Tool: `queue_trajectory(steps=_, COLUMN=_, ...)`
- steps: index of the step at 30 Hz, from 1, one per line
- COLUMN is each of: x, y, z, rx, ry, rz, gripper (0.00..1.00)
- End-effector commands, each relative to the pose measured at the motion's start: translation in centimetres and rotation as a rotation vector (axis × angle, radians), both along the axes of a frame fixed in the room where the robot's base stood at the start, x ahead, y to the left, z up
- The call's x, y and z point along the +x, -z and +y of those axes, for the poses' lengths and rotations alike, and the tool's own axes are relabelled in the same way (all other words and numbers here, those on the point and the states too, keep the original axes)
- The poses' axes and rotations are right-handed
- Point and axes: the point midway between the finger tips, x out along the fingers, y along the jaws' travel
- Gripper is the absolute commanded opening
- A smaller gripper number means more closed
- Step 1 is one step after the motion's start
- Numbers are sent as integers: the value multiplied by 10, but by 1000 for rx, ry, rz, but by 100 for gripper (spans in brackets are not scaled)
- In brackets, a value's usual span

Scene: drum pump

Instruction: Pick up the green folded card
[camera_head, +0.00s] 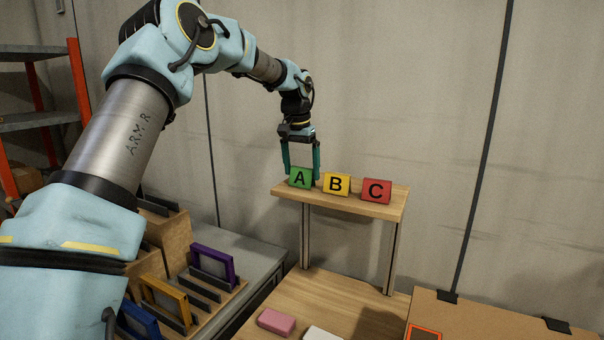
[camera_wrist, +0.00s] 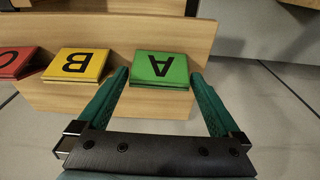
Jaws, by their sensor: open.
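The green folded card (camera_head: 300,178) with a black letter A stands at the left end of a small raised wooden shelf (camera_head: 362,207). It also shows in the wrist view (camera_wrist: 160,68), upside down, between the tips of my fingers. My gripper (camera_head: 302,176) points down with its two teal fingers open, one on each side of the green card. In the wrist view my gripper (camera_wrist: 160,80) has a small gap to the card on the left and right sides; whether a finger touches it I cannot tell.
A yellow card B (camera_head: 336,184) stands close to the right of the green one, and a red card C (camera_head: 376,191) beyond it. Below the shelf are a wooden table (camera_head: 300,303) and a pink block (camera_head: 276,322). A wall stands behind.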

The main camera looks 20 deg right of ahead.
Motion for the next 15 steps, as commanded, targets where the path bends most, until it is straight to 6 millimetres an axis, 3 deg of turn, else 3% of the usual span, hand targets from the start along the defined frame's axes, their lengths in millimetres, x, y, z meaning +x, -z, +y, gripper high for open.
queue_trajectory(steps=4, x=1, y=12, z=-2, rx=0, ry=2, rz=0, gripper=100)
queue_trajectory(steps=11, x=1, y=15, z=-2, rx=-2, ry=1, rz=-1, gripper=100)
queue_trajectory(steps=15, x=1, y=14, z=-2, rx=-2, ry=1, rz=-1, gripper=85)
